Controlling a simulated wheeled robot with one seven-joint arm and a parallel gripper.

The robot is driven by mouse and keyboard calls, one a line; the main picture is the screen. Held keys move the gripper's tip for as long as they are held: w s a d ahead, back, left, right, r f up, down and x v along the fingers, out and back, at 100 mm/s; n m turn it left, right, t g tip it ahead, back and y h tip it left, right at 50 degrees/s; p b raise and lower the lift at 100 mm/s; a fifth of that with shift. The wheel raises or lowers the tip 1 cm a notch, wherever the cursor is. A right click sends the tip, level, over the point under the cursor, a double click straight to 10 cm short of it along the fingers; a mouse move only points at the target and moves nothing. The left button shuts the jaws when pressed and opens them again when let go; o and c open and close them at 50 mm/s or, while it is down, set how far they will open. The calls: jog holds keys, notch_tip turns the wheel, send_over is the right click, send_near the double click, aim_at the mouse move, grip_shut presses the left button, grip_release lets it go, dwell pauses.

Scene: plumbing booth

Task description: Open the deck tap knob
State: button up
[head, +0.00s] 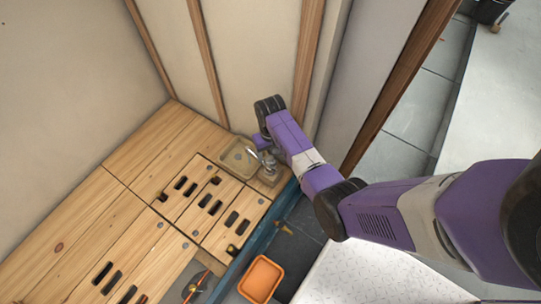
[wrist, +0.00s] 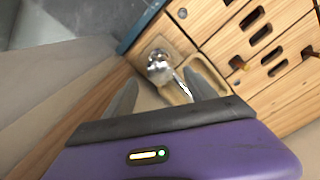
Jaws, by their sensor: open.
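The deck tap (wrist: 158,62) is chrome, with a round knob on top and a curved spout (wrist: 182,88). In the head view the tap (head: 268,165) stands on the wooden deck beside a small basin (head: 228,163), partly hidden by my arm. My gripper (wrist: 161,74) is open and empty. In the wrist view its two grey fingers lie either side of the tap in the picture, with the knob beyond the fingertips. I cannot tell how far off the knob is or whether anything touches.
The slotted wooden deck (head: 130,165) stretches left of the tap. Cream wall panels (head: 252,55) and wooden posts stand close behind. An orange tray (head: 261,278) lies on the floor in front. A blue edge (head: 262,222) runs along the deck's front.

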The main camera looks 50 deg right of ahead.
aim_at(271, 159)
jog(key=shift+r+p, duration=0.35)
jog(key=shift+r, duration=1.3)
